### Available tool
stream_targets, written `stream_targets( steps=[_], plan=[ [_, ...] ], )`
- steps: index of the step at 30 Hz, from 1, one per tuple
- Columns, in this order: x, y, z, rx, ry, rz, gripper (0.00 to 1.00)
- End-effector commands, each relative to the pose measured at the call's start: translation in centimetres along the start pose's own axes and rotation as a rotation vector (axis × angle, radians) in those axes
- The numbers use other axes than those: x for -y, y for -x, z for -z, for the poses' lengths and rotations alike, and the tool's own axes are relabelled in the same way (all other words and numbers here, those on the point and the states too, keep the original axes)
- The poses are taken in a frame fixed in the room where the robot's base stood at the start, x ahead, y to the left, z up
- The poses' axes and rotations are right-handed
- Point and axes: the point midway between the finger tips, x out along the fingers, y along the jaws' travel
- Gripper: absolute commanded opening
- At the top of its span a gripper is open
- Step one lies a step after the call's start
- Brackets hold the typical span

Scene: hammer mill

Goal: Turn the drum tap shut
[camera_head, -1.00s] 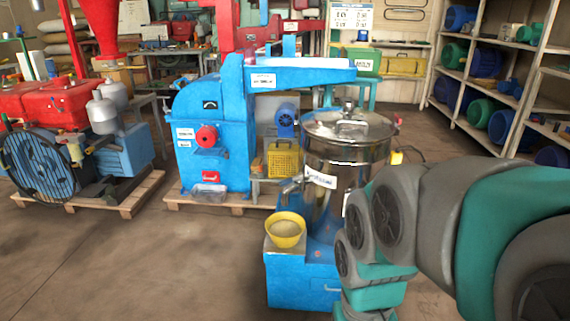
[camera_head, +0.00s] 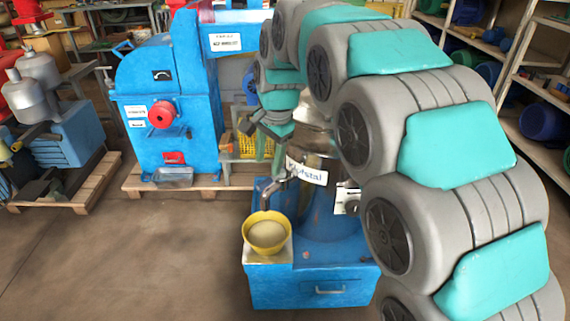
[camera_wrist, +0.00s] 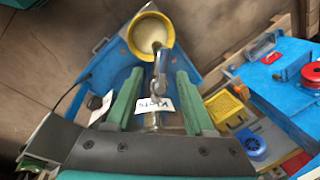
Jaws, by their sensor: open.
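The steel drum (camera_head: 318,168) with a white label stands on a blue base. Its metal tap (camera_head: 274,186) sticks out to the left above a yellow bowl (camera_head: 267,232) that holds pale material. In the wrist view, the tap (camera_wrist: 160,72) lies between my two green fingers, with the bowl (camera_wrist: 131,38) beyond it. My gripper (camera_wrist: 159,76) is open and empty. It hangs above the tap and drum front in the head view (camera_head: 266,142); contact with the tap cannot be told. My arm hides much of the drum's top and right side.
A blue mill (camera_head: 165,95) with a red knob stands on a pallet behind left. A yellow crate (camera_wrist: 224,108) sits beside it. Shelves with motors (camera_head: 495,75) line the back right. The floor (camera_head: 130,250) at front left is clear.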

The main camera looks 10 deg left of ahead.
Motion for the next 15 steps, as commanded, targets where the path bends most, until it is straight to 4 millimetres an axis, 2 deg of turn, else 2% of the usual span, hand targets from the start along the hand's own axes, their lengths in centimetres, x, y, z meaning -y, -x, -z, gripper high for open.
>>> stream_targets(
  steps=[3,8,15],
  plan=[
    [0.9,-0.1,-0.2,0.0,-0.007,0.008,0.53],
    [0.8,-1.1,-0.3,0.002,-0.009,0.006,0.53],
    [0.8,-4.4,-0.3,0.003,-0.009,0.004,0.53]
  ],
)
